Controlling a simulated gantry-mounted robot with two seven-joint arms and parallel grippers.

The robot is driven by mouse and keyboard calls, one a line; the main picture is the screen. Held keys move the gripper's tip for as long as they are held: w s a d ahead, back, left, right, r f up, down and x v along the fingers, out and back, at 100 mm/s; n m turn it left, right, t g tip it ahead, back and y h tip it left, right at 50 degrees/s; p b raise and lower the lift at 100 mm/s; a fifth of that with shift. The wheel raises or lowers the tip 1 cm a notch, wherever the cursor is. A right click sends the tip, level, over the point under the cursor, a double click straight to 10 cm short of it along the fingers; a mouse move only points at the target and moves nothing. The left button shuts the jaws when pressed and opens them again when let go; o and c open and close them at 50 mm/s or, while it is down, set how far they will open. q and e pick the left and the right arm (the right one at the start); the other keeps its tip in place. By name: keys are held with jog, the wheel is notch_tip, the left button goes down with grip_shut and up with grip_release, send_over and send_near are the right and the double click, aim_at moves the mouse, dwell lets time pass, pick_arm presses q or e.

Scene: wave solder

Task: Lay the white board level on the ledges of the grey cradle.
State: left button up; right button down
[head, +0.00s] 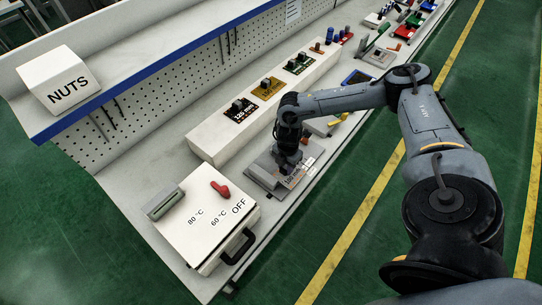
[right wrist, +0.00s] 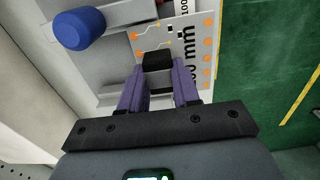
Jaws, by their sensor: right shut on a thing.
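The white board (right wrist: 199,28) shows in the right wrist view, with orange dots, printed tracks and "mm" lettering. A black block (right wrist: 157,60) stands on it. My right gripper (right wrist: 158,72) has its purple fingers closed on either side of this block, holding the board by it. The grey cradle (head: 262,172) is on the bench below my right gripper (head: 287,168) in the head view, and its grey parts lie left of the board in the wrist view. My gripper hides part of both. I cannot tell whether the board touches the ledges. My left gripper is not in view.
A white box with a red knob (head: 220,189) and temperature marks stands at the front left of the bench. A blue knob (right wrist: 80,28) is close to the fingers. Green floor lies right of the bench.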

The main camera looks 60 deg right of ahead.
jog(key=w, duration=0.4)
jog(key=w+d, duration=0.1)
jog(key=w, duration=0.2)
jog(key=shift+w+d, duration=0.1)
jog(key=shift+f, duration=0.3)
jog(key=shift+f, duration=0.1)
jog(key=c, duration=0.8)
grip_release()
jog(key=shift+d, duration=0.1)
notch_tip(320, 180, up, 12)
jog(key=shift+r+p, duration=0.1)
jog(key=shift+p, duration=0.45)
